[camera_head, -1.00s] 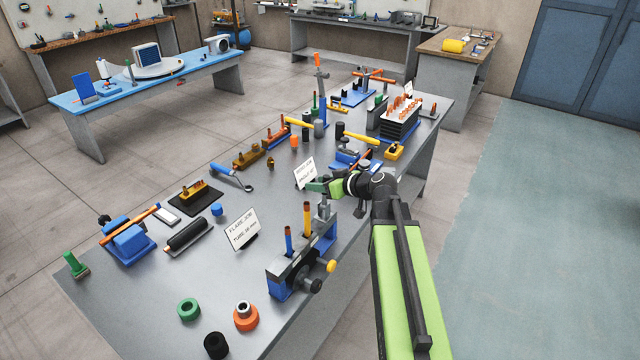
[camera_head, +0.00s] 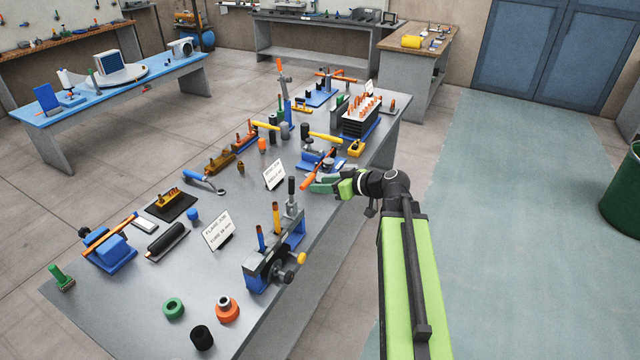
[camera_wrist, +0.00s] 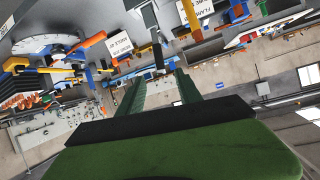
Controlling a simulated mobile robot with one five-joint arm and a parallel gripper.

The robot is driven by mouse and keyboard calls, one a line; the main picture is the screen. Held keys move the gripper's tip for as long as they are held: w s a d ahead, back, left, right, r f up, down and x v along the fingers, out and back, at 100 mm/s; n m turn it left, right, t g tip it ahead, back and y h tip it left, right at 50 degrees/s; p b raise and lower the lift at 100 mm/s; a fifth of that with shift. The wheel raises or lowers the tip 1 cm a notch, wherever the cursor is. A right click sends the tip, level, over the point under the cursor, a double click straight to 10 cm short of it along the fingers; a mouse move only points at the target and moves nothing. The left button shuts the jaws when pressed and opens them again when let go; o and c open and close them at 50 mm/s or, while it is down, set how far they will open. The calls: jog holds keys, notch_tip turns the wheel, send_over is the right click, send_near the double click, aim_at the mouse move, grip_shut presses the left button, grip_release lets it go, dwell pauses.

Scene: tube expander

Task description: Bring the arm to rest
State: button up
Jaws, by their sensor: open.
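My green arm reaches over the right edge of the grey workbench (camera_head: 130,310) in the head view. My gripper (camera_head: 312,184) is above the bench's right side, beyond the blue clamp tool (camera_head: 272,262) that holds upright copper tubes. In the wrist view my gripper (camera_wrist: 157,88) shows two green fingers spread apart with nothing held between them. A bending tool with an orange handle (camera_head: 316,170) is close to the fingertips in the head view. Whether the fingers touch it I cannot tell.
Green (camera_head: 173,308) and orange (camera_head: 227,309) rings and a black cylinder (camera_head: 202,338) sit at the near end. Open floor (camera_head: 500,230) lies to the right, with a dark green bin (camera_head: 624,195) at the edge.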

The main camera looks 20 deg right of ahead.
jog(key=shift+s, duration=0.1)
jog(key=s+a+f+m+g+h+b, duration=0.25)
jog(key=s+a+f+g, duration=0.45)
jog(key=a+f, duration=0.55)
jog(key=s+f+m+g+h+b, duration=0.2)
jog(key=s+f+m+g+h, duration=0.1)
jog(key=s+f+h, duration=0.2)
jog(key=s, duration=0.2)
jog(key=shift+s+d+f+g, duration=0.2)
jog(key=shift+s+f+g, duration=0.1)
jog(key=shift+f, duration=0.1)
